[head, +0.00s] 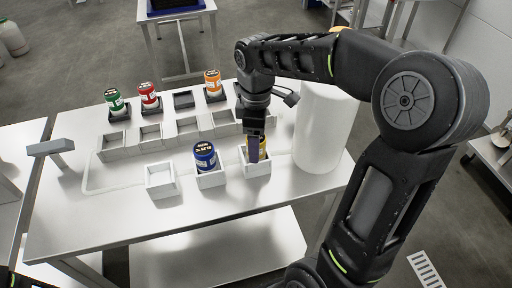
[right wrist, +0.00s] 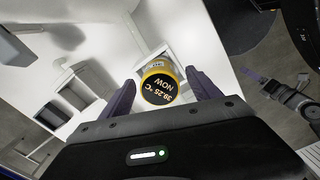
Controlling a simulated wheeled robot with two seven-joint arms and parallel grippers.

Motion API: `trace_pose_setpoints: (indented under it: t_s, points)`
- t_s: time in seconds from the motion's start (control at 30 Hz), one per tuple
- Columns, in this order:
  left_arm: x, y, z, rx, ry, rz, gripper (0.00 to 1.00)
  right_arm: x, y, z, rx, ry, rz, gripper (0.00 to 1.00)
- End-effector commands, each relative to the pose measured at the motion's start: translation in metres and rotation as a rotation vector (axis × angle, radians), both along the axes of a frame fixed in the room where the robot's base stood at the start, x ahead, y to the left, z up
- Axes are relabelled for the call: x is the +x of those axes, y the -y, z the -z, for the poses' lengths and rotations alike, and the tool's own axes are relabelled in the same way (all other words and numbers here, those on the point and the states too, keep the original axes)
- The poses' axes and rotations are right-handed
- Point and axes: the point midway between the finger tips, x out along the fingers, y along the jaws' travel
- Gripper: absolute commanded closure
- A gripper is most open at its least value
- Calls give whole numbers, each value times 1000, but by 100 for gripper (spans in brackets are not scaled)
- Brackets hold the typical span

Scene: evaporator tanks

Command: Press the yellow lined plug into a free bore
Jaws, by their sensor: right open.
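The yellow lined plug (right wrist: 160,88) is a short cylinder with a black printed top and a yellow rim. In the head view the plug (head: 263,145) is mostly hidden by my right gripper and stands in the rightmost white front box (head: 257,170). My right gripper (head: 255,150) points down over it. In the right wrist view the open fingers of this gripper (right wrist: 160,80) lie on either side of the plug, with gaps showing. An empty dark square holder (head: 184,101) is in the back row, between the red and orange canisters. My left gripper is not in view.
Green (head: 115,100), red (head: 149,95) and orange (head: 212,82) canisters stand in dark back holders. A blue canister (head: 206,157) sits in the middle front box; the left front box (head: 161,181) is empty. Empty grey bins (head: 150,135) lie between. A white cylinder (head: 322,130) stands right.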

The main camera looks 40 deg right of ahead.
Motion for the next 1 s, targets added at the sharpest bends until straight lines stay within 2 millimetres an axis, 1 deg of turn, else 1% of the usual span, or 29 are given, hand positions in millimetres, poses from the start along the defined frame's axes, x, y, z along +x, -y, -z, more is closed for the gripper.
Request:
trace_pose_setpoints:
  t_s: [0.3, 1.0]
  points:
    - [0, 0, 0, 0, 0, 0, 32, 0, 0, 0, 0, 0, 0, 29]
    - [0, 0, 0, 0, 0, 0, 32, 0, 0, 0, 0, 0, 0, 86]
